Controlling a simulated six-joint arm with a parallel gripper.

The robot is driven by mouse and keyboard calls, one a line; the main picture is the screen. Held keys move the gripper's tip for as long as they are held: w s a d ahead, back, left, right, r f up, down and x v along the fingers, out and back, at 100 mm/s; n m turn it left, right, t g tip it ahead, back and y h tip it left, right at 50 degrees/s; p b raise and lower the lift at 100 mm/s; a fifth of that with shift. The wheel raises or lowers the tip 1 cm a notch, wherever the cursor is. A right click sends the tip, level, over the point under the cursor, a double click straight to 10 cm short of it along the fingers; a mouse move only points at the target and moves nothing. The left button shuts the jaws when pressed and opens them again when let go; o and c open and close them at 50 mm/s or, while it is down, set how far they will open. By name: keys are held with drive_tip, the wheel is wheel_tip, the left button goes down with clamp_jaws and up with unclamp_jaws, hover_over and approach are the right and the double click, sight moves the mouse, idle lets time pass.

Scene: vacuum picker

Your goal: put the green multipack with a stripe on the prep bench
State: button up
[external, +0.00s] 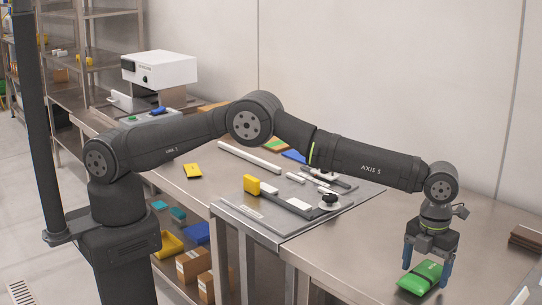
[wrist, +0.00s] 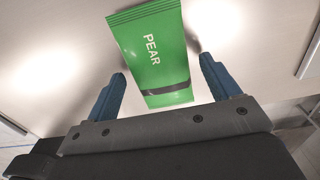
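The green multipack (external: 421,277) lies flat on the steel bench (external: 480,245) at the lower right of the external view. In the wrist view the multipack (wrist: 152,50) shows the word PEAR and a dark stripe near its lower end. My gripper (external: 427,268) points down over the pack. Its two blue fingers are spread apart, and in the wrist view my gripper (wrist: 163,70) has a finger on either side of the pack with a visible gap to each. Nothing is held.
A grey board (external: 250,222) with a yellow block (external: 251,185) and a scale-like device sits mid-bench. A yellow pack (external: 192,171) lies farther left. A white machine (external: 160,68) stands at the back left. Brown flat items (external: 525,238) lie at the right edge. Bench around the green pack is mostly clear.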

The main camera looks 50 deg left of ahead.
drive_tip(key=shift+r, duration=0.1)
wheel_tip(320, 180, up, 12)
idle(0.5)
hover_over(425, 271)
drive_tip(key=shift+f, duration=4.1)
